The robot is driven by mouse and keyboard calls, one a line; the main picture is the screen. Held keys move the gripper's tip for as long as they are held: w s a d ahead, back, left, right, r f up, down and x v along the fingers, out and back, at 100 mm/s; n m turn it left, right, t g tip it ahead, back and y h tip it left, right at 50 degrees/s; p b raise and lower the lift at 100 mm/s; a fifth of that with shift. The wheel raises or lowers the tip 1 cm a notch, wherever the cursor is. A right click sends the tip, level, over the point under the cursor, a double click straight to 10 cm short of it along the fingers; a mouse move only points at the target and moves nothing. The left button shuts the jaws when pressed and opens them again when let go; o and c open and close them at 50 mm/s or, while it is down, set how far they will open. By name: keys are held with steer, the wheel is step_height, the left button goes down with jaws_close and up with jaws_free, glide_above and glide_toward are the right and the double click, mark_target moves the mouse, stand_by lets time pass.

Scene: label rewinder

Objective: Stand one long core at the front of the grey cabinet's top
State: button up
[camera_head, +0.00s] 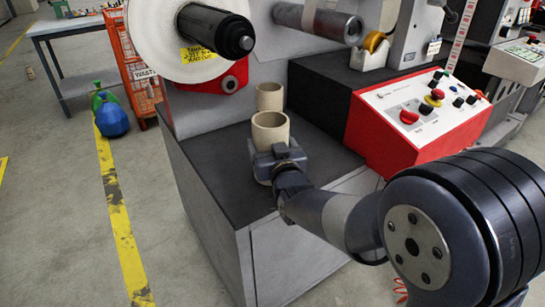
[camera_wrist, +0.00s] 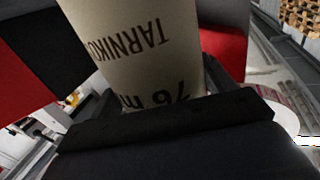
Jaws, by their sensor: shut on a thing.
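My gripper (camera_head: 275,158) is shut around the lower part of a beige cardboard core (camera_head: 270,130), which is upright with its open end up. It is over the dark top of the grey cabinet (camera_head: 222,188). I cannot tell whether its base touches the top, as my gripper hides it. In the wrist view the same core (camera_wrist: 140,45) fills the middle between the fingers and bears dark print, "TARNIKO" and "76 m", upside down. A second beige core (camera_head: 269,96) stands just behind it, partly hidden by it.
A red-sided control panel (camera_head: 410,115) with buttons stands right of the cores. A white label roll (camera_head: 165,35) on a dark spindle (camera_head: 225,35) and a grey roller (camera_head: 325,22) overhang at the back. The cabinet top's left front is clear.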

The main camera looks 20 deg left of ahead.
steer(key=shift+f, duration=1.5)
steer(key=shift+f+b, duration=0.2)
steer(key=shift+b, duration=0.35)
steer(key=o, duration=1.1)
steer(key=shift+r, duration=0.15)
steer(key=p+v, duration=0.1)
steer(key=v, duration=1.1)
steer(key=shift+a, duration=0.1)
